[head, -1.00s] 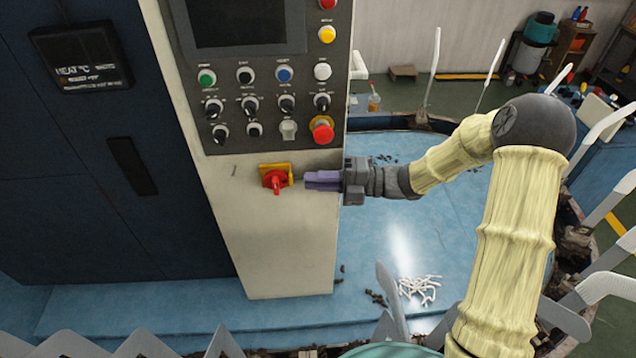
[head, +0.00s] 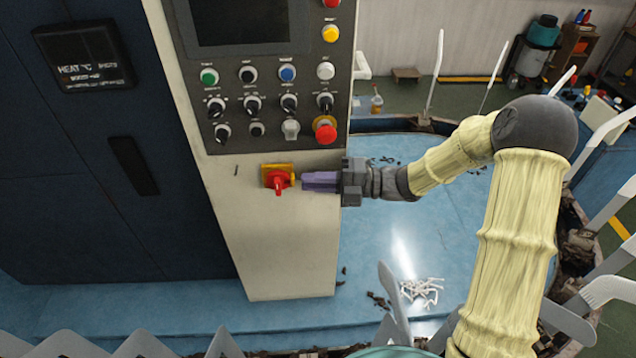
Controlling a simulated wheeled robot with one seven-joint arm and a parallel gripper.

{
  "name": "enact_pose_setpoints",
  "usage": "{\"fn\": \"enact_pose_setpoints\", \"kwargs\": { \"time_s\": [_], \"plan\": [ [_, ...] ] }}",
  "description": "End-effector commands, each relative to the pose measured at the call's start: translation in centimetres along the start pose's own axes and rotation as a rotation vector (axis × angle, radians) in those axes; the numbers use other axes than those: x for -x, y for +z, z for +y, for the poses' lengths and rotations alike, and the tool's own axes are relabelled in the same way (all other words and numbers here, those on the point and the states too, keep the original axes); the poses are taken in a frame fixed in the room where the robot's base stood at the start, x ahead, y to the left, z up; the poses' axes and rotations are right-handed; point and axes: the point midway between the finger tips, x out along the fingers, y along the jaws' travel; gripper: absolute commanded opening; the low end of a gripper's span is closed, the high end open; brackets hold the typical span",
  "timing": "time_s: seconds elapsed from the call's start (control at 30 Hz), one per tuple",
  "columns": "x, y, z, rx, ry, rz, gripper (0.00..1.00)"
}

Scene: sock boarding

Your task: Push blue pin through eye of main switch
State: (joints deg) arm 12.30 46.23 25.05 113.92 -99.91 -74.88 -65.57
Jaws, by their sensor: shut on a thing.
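The main switch (head: 279,180) is a red rotary handle on a yellow square plate, low on the cream front of the control cabinet. My gripper (head: 306,181) has purple fingers and reaches in from the right, with its tips close beside the switch's right side. The fingers are closed together on something small at their tips. The blue pin cannot be made out, as the fingers hide it. The eye of the switch is too small to see, and I cannot tell whether anything is in it.
Above the switch is a dark control panel (head: 268,100) with several knobs and buttons, including a red emergency button (head: 325,131). A dark blue cabinet (head: 100,200) stands left. White pieces (head: 421,290) lie on the blue floor. Pale upright forms ring the right side.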

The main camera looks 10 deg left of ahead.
Motion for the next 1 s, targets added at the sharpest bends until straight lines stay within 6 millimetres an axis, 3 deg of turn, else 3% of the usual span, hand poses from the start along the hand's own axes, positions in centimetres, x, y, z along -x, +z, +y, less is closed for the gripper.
{"fn": "enact_pose_setpoints", "kwargs": {
  "time_s": [0.57, 0.6, 0.73, 1.0],
  "plan": [
    [-1.2, -0.2, -0.2, 0.0, 0.0, 0.001, 0.0],
    [-1.2, -0.2, -0.2, -0.001, 0.0, 0.0, 0.15],
    [-1.2, -0.1, -0.1, -0.001, 0.0, 0.0, 0.39],
    [-1.1, -0.1, -0.1, 0.0, 0.0, 0.0, 0.39]
  ]
}}
